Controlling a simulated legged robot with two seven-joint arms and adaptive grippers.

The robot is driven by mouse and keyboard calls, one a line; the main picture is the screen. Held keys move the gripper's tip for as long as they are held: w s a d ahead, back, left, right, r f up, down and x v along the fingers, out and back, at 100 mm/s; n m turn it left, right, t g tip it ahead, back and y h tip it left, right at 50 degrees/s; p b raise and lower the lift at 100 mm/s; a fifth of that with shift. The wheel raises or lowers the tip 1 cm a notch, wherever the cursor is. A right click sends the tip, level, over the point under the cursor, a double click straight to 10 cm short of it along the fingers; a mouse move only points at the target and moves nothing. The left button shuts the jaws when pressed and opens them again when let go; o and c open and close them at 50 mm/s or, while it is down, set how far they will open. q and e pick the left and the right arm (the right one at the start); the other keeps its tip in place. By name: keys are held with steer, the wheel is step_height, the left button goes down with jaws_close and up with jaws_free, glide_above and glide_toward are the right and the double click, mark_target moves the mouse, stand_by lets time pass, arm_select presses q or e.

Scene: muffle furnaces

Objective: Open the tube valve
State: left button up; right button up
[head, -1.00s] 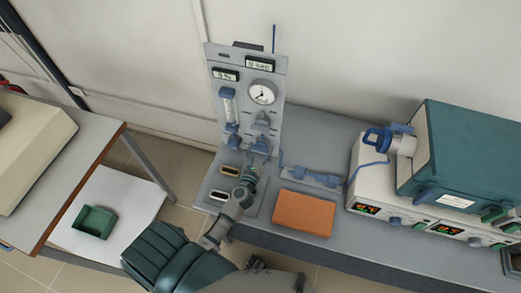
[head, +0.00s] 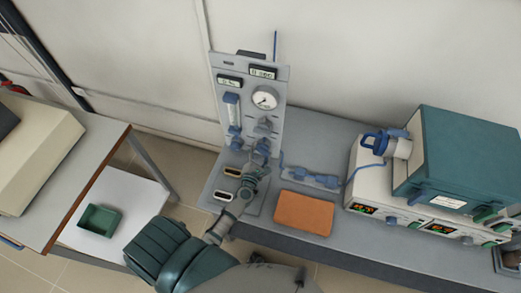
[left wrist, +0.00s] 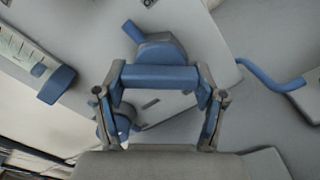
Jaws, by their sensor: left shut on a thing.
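The blue valve handle (left wrist: 160,77) lies as a bar between my left fingertips in the left wrist view. My left gripper (left wrist: 158,84) is shut on it, one finger at each end. A blue valve part with a lever (left wrist: 155,45) shows just beyond the bar. In the head view my left gripper (head: 257,160) is at the lower front of the grey gauge panel (head: 282,75), and it partly hides the valve there. My right gripper is not in view.
The panel carries a round gauge (head: 265,98) and a flow tube (head: 233,110). An orange block (head: 304,213) lies to the right on the grey bench. A teal furnace (head: 460,155) stands farther right. A green tray (head: 100,220) is at the left.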

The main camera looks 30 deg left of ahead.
arm_select(q)
steer(key=m+p, duration=0.1)
steer(key=m, duration=0.1)
steer(key=m+p, duration=0.1)
steer(key=m, duration=0.1)
steer(key=m+p, duration=0.1)
steer(key=m, duration=0.2)
steer(key=shift+r, duration=0.25)
steer(key=shift+f+m+p, duration=0.1)
steer(key=shift+m+p, duration=0.55)
steer(key=shift+m, duration=0.35)
steer(key=shift+s+d+m, duration=0.1)
steer(key=shift+m, duration=0.2)
steer(key=shift+f, duration=0.2)
